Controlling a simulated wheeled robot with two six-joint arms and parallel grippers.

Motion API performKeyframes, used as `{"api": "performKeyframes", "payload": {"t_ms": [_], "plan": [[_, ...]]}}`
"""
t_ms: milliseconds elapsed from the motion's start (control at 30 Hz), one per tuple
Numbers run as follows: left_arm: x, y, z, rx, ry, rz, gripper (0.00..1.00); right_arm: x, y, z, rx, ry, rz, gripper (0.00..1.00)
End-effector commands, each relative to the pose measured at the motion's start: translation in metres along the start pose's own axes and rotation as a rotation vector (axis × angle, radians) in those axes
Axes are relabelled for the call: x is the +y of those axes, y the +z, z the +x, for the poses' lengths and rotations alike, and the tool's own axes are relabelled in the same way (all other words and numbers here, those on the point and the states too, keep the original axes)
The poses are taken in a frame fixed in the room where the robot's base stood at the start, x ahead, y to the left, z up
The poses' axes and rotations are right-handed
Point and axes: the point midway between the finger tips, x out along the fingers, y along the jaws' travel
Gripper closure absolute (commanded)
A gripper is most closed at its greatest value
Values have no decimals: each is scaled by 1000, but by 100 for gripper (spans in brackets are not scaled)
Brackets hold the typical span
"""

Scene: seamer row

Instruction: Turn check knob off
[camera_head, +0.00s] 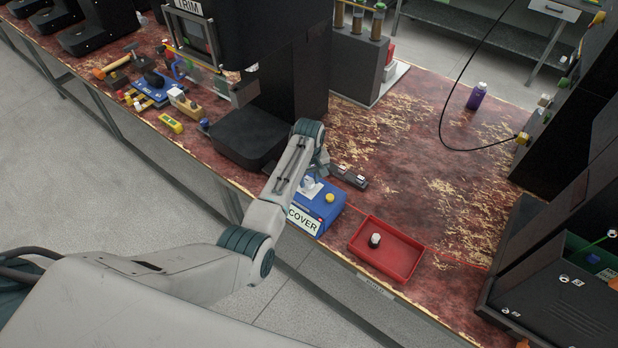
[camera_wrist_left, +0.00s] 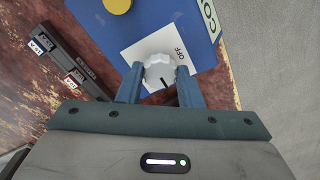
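The check knob (camera_wrist_left: 158,70) is a white, scalloped dial on a white plate marked OFF, on top of a blue box (camera_wrist_left: 195,22). In the left wrist view its dark pointer line is on the side toward my palm, away from the OFF mark. My left gripper (camera_wrist_left: 160,78) has its two blue fingers on either side of the knob, close against it, and looks shut on it. In the head view the blue box (camera_head: 325,203) carries a COVER label and a yellow button (camera_head: 330,198); my left gripper (camera_head: 314,176) is over it. My right gripper is not in view.
A red tray (camera_head: 408,280) with a small dark, white-topped piece stands right of the box. A dark labelled strip (camera_head: 348,178) lies behind the box. A black machine (camera_head: 250,138) is to the left. A purple bottle (camera_head: 476,96) stands farther back on open bench.

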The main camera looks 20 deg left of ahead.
Motion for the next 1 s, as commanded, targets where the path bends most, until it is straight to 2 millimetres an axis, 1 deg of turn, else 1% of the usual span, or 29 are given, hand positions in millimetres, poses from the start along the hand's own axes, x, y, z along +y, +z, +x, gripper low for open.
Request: {"api": "performKeyframes", "payload": {"t_ms": [267,467,667,1000], "plan": [[0,0,-1,0,-1,-33,90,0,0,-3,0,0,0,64],[0,0,-2,-1,-2,-132,90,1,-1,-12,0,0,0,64],[0,0,-3,-1,-2,-298,90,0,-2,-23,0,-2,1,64],[0,0,-2,0,-2,-622,90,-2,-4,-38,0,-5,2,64]]}}
